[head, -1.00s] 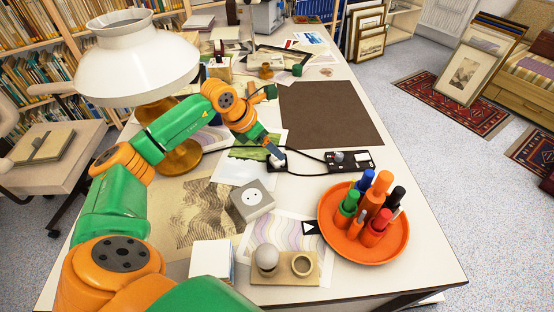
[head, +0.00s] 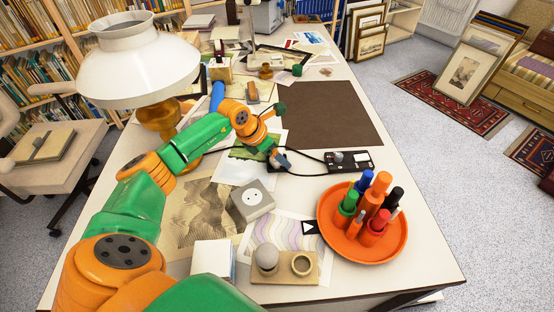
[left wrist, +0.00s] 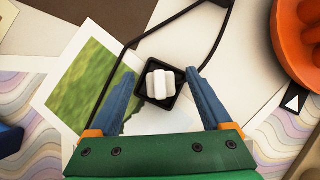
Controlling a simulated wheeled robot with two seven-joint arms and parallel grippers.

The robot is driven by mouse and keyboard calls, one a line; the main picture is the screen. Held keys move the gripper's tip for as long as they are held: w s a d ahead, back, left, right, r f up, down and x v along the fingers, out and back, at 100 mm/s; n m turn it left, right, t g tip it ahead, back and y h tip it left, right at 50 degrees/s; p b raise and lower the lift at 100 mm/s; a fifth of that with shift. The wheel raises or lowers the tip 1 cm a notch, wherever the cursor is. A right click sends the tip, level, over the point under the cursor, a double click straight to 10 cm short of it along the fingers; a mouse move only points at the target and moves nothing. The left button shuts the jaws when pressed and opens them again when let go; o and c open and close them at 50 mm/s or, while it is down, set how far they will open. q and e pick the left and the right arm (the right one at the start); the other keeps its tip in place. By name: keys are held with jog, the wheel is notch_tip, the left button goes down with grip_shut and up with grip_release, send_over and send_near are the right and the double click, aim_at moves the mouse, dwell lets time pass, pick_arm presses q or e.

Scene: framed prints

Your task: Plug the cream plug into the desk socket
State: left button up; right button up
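The cream plug (left wrist: 161,85) sits on a small black square base (left wrist: 174,100) in the left wrist view. My left gripper (left wrist: 161,73) is open, with its two blue fingers on either side of the plug and a gap to each. In the head view my left gripper (head: 281,159) is over the desk near the base, and hides the plug. The desk socket (head: 252,197) is a grey square block with a round white face, lying nearer the front, below the gripper. My right gripper is not in view.
A black strip (head: 350,162) lies right of the gripper, with a black cable (head: 308,174) near it. An orange tray (head: 363,252) of markers stands at front right. A wooden holder (head: 285,268) stands in front of the socket. A white lamp (head: 140,68) stands at left.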

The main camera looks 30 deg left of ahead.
pick_arm(q)
grip_shut()
notch_tip(320, 180, up, 10)
dwell(0.5)
